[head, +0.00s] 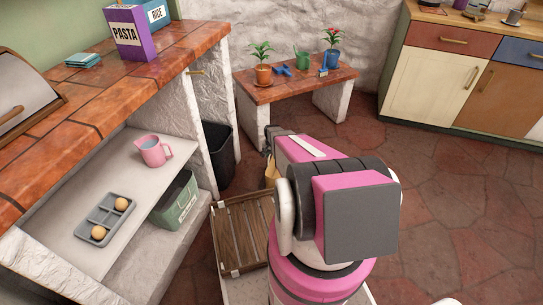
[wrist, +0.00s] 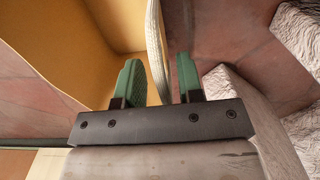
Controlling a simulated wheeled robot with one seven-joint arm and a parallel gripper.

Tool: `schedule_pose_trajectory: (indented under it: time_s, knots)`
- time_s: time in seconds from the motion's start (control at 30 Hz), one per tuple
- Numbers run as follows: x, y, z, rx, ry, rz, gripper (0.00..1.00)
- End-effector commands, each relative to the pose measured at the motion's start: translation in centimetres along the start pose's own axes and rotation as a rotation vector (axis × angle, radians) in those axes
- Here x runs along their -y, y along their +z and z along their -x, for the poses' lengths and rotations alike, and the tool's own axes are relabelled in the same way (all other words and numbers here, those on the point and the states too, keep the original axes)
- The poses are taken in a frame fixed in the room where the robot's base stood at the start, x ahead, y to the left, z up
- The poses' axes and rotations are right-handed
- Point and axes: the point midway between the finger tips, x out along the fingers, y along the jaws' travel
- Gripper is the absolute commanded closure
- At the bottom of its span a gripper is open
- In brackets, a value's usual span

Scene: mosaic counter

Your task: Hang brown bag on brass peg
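The brass peg (head: 196,72) sticks out from the white rough wall end under the tiled counter, left of my arm in the head view. My gripper (head: 268,134) is right of and lower than the peg, apart from it. The tan-brown bag (head: 269,168) shows just below my gripper, mostly hidden by my arm. In the wrist view the bag (wrist: 65,40) fills the upper left.
A black bin (head: 218,150) stands below the peg. A low bench (head: 300,82) with potted plants lies behind my gripper. Open floor (head: 455,200) is to the right.

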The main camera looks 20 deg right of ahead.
Motion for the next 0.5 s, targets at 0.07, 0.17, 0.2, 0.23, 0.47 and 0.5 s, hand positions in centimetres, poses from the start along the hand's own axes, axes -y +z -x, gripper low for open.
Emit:
schedule_pose_trajectory:
  time_s: [0.07, 0.17, 0.2, 0.23, 0.47, 0.5]
  knots:
    - [0.0, 0.0, 0.4, 0.000, 0.000, 0.000, 0.66]
    - [0.0, 0.1, 1.4, -0.001, 0.000, 0.000, 0.66]
    - [0.0, 0.1, 2.0, -0.001, 0.000, 0.000, 0.66]
    - [0.0, 0.1, 2.6, -0.001, -0.001, 0.000, 0.66]
    - [-0.1, 0.1, 7.2, -0.002, -0.001, 0.000, 0.66]
    - [-0.1, 0.1, 7.9, -0.002, -0.001, 0.000, 0.66]
